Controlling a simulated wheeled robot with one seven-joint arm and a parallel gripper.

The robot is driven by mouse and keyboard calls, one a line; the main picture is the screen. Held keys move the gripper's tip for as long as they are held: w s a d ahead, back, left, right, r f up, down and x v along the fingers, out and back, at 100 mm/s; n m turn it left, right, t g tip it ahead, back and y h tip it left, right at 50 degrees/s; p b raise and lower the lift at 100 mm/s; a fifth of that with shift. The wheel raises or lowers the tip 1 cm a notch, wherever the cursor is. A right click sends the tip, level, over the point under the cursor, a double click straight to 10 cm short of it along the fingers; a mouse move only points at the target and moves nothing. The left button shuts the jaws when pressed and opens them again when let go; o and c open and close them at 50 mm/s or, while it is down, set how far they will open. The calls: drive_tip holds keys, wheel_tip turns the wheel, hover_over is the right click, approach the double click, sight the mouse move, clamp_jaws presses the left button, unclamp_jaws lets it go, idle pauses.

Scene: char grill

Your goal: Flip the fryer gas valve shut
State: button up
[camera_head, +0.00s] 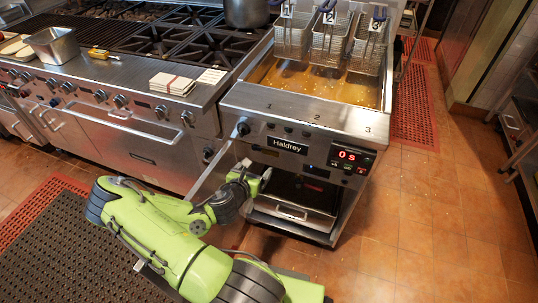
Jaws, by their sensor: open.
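The fryer (290,122) is a steel unit labelled "Haldrey", with its lower cabinet (300,192) open and dark inside. Its narrow door (213,168) stands swung out to the left. My gripper (257,174) is at the left side of the cabinet opening, just right of the door, with its fingers apart and nothing visibly held. The gas valve cannot be made out; the gripper or the cabinet's shadow may hide it. A small red marking shows inside the opening, too small to read. I cannot tell whether the gripper touches anything.
Wire baskets (333,45) with numbered tags hang over the oil vat. A red display (347,156) reads 0 s. A range (140,125) with knobs stands left of the fryer. A dark mat (75,245) lies at the lower left. Tiled floor (430,215) is clear to the right.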

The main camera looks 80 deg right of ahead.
sight(270, 151)
drive_tip(key=b+x, duration=0.1)
drive_tip(key=x, duration=1.3)
drive_tip(key=shift+s+d+f, duration=0.1)
drive_tip(key=shift+d+f, duration=0.05)
drive_tip(key=c, duration=1.2)
